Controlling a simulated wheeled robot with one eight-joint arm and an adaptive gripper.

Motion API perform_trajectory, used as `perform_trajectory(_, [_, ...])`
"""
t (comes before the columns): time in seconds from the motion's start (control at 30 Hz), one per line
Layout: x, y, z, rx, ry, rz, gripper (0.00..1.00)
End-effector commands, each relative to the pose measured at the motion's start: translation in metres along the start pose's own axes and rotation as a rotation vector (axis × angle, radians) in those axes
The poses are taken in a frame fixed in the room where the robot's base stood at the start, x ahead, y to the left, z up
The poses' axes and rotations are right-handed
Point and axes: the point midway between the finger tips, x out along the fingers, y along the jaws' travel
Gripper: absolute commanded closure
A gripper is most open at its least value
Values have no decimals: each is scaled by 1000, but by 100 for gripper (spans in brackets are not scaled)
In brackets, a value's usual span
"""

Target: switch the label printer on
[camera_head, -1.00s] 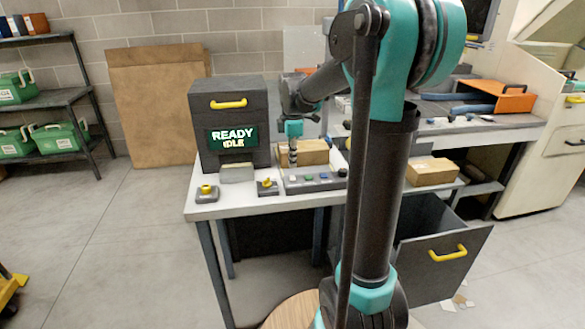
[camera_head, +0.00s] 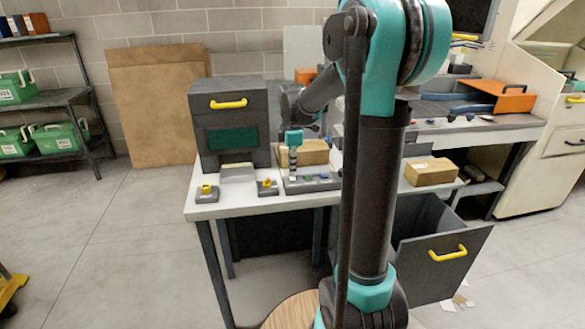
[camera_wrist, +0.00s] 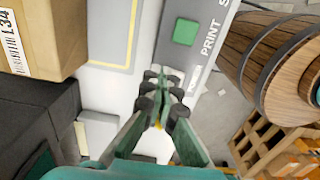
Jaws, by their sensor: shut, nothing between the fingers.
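The label printer (camera_head: 198,105) is a dark grey box with a yellow handle, on the left of the white table. Its green screen (camera_head: 232,139) is blank. A grey control panel (camera_head: 325,184) with small coloured buttons lies right of it. In the wrist view the panel (camera_wrist: 218,20) shows a green button (camera_wrist: 186,31) and the lettering PRINT; POWER is partly covered by my fingers. My gripper (camera_head: 292,174) is shut and empty, pointing down at the panel's left end. Its fingertips (camera_wrist: 163,78) hide what lies under them, and I cannot tell whether they touch.
Two small grey blocks with yellow tops (camera_head: 207,193) (camera_head: 267,187) stand at the table's front edge. A cardboard box (camera_head: 312,152) sits behind the panel. Another box (camera_head: 431,171) stands further right.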

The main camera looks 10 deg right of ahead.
Motion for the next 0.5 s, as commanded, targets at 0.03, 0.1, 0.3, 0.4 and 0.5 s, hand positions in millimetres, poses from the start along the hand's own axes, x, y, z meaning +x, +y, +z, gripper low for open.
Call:
perform_trajectory(0.03, [0, -1, 0, 0, 0, 0, 100])
perform_trajectory(0.1, [0, -2, 0, 0, 0, 0, 100])
perform_trajectory(0.3, [-3, -9, 0, 0, 0, 0, 100])
perform_trajectory(0.4, [-5, -13, 0, 0, 0, 0, 100])
perform_trajectory(0.5, [-5, -15, 0, 0, 0, 0, 100])
